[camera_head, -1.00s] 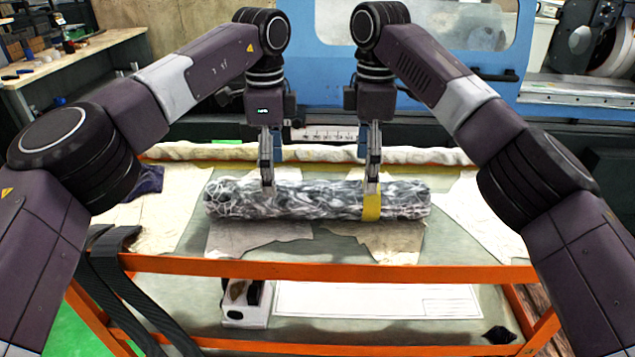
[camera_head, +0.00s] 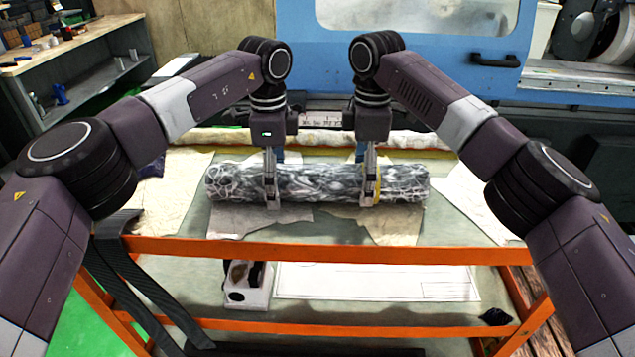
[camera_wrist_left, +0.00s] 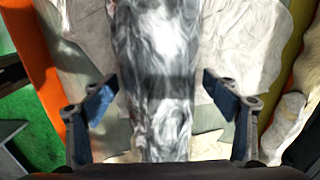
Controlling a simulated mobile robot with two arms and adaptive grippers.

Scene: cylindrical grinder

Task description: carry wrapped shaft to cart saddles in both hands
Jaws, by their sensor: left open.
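The wrapped shaft (camera_head: 320,183), in mottled black, white and grey wrapping with a yellow band near its right part, lies crosswise above the top of an orange-framed cart (camera_head: 330,250). My left gripper (camera_head: 271,190) is at the shaft's left part, with a fingertip in front of it. In the left wrist view the shaft (camera_wrist_left: 158,80) runs between the two spread blue-grey fingers, with gaps on both sides. My right gripper (camera_head: 369,190) is at the shaft beside the yellow band; its finger spacing is hidden. I cannot make out saddles under the shaft.
Pale sheets (camera_head: 175,190) lie on the cart top, and a rolled pale cloth (camera_head: 210,138) runs along its back edge. The blue machine (camera_head: 420,60) stands behind, a workbench (camera_head: 75,60) at left.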

